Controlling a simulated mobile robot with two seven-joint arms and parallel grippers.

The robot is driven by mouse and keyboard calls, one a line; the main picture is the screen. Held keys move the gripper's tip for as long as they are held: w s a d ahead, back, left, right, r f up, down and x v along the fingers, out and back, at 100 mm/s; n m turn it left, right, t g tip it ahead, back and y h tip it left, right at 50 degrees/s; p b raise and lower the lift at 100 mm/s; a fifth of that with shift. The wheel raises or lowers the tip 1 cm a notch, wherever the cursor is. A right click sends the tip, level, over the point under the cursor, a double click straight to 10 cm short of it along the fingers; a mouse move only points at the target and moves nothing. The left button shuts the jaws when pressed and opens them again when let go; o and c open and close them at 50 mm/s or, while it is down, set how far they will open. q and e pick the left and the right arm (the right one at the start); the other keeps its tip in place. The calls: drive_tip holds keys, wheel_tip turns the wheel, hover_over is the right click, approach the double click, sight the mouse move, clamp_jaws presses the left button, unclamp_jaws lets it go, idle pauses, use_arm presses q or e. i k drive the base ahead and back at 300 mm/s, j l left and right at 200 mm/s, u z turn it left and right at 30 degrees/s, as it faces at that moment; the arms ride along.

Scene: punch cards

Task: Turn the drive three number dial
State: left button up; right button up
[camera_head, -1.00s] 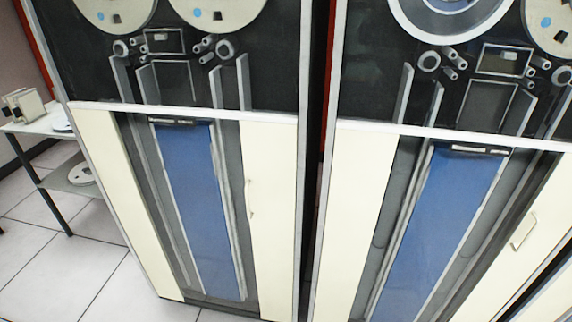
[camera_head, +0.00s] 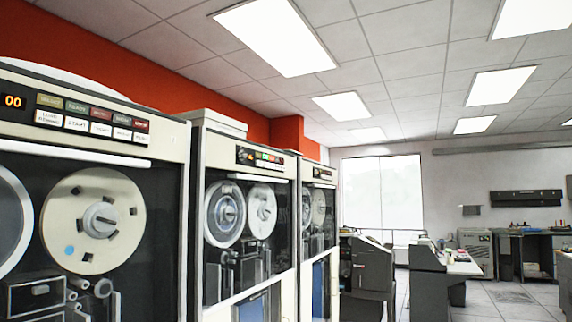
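A row of tall tape drives runs from the left edge into the distance. The nearest drive (camera_head: 170,195) has a control panel along its top with a lit orange "00" number display (camera_head: 13,101) and rows of coloured and white buttons (camera_head: 92,118). The second drive (camera_head: 232,290) has a similar panel (camera_head: 259,159) with a small orange light. A third visible drive (camera_head: 318,225) has a panel (camera_head: 321,174) too small to read. I cannot tell which one is drive three, and no number dial is clearly made out. Neither gripper is in view.
Dark grey machines (camera_head: 367,270) stand past the drives. A desk (camera_head: 455,269), a pale cabinet (camera_head: 477,252) and a dark bench (camera_head: 530,250) stand to the right. A bright window (camera_head: 382,195) is at the back. Some tiled floor (camera_head: 490,297) is clear at the lower right.

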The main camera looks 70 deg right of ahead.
sight(241, 156)
drive_tip(key=z, duration=2.15)
drive_tip(key=i+l+u, duration=0.15)
drive_tip(key=i, duration=0.35)
drive_tip(key=i+l+u, duration=0.15)
drive_tip(key=i, duration=0.4)
